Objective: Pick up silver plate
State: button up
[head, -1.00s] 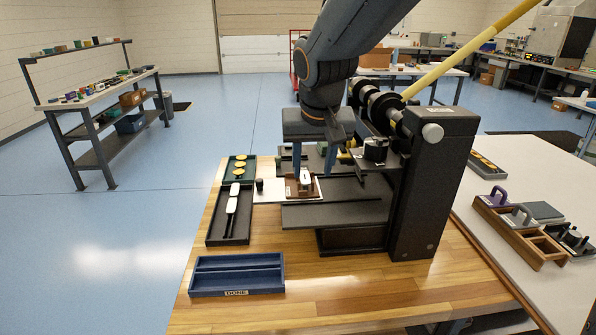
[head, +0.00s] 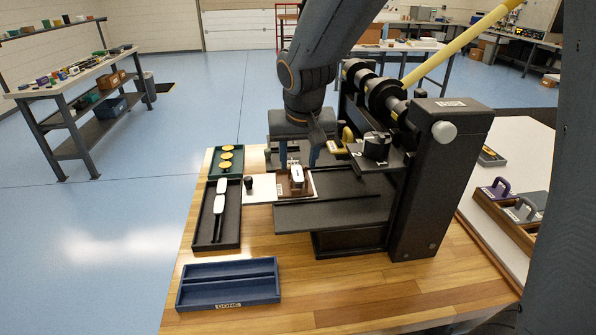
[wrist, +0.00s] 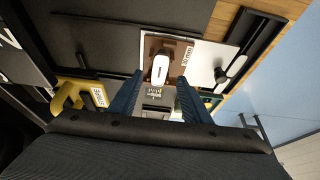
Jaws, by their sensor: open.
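A small plate with a light silver-white top (head: 296,174) sits on a brown base (head: 284,190) at the front of the press; in the wrist view the silver-white piece (wrist: 160,66) lies just beyond my fingertips. I cannot tell for sure that this is the silver plate. My gripper (head: 298,160) is open and empty, its two blue fingers pointing down just behind the piece. In the wrist view, a grey labelled patch (wrist: 154,93) shows between the fingers (wrist: 160,82). A grey plate with a handle (head: 524,210) stands in the rack at right.
The black press (head: 440,185) stands close on the right of my gripper. A yellow-handled piece (head: 347,138) is beside it. A green tray (head: 212,172), a black tray (head: 232,232) and a blue DONE tray (head: 190,296) lie at left. The front wood is clear.

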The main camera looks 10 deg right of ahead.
aim_at(298, 174)
jog(key=shift+x, duration=1.4)
grip_shut()
jog(key=shift+r, duration=0.15)
